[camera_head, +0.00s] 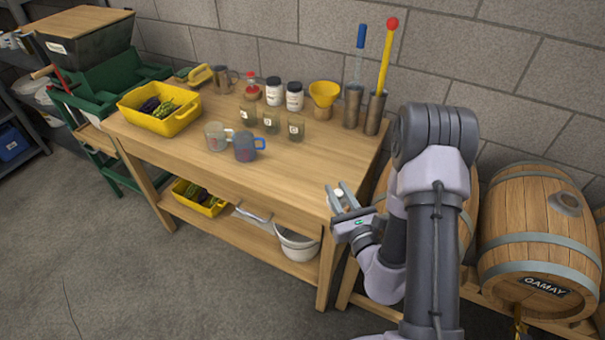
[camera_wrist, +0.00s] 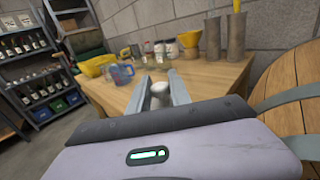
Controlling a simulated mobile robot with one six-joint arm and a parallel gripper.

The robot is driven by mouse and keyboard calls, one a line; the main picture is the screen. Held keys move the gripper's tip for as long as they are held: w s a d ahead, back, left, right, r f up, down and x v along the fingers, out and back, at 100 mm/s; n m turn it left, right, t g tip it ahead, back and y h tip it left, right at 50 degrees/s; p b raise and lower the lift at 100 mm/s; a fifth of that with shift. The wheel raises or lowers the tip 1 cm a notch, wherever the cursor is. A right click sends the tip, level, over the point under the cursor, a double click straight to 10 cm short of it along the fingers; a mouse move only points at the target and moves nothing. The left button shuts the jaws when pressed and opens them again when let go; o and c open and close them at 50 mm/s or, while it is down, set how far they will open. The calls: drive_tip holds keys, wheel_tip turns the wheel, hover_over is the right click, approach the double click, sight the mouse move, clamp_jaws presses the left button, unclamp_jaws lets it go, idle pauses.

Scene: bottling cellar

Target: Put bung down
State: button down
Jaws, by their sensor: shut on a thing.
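My gripper (camera_head: 341,198) is at the right front end of the wooden table (camera_head: 300,165), with its jaws shut on a small pale bung (camera_head: 339,194). In the wrist view the bung (camera_wrist: 159,90) shows as a whitish, rounded piece between the two fingers of my gripper (camera_wrist: 160,88). The table top lies beyond the fingertips in that view. I cannot tell how high the bung is above the wood or whether it touches it.
On the table stand a yellow crate (camera_head: 150,119), measuring jugs (camera_head: 246,148), glass beakers (camera_head: 270,123), jars, a yellow funnel (camera_head: 324,92) and metal cylinders (camera_head: 375,114). The table's front right area is clear. A barrel marked GAMAY (camera_head: 535,220) lies at the right.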

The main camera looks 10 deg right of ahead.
drive_tip(key=w+a, duration=0.1)
drive_tip(key=w, duration=0.2)
drive_tip(key=w+a, duration=0.1)
drive_tip(key=w, duration=0.2)
drive_tip(key=w+a, duration=0.1)
drive_tip(key=w, duration=0.2)
drive_tip(key=shift+a+f, duration=0.3)
drive_tip(key=shift+f, duration=0.05)
drive_tip(key=shift+w+f+b, duration=0.15)
drive_tip(key=shift+f+b, duration=1.05)
drive_tip(key=shift+f, duration=0.5)
drive_tip(key=shift+f, duration=0.25)
drive_tip(key=c, duration=1.2)
unclamp_jaws()
drive_tip(key=shift+r, duration=0.1)
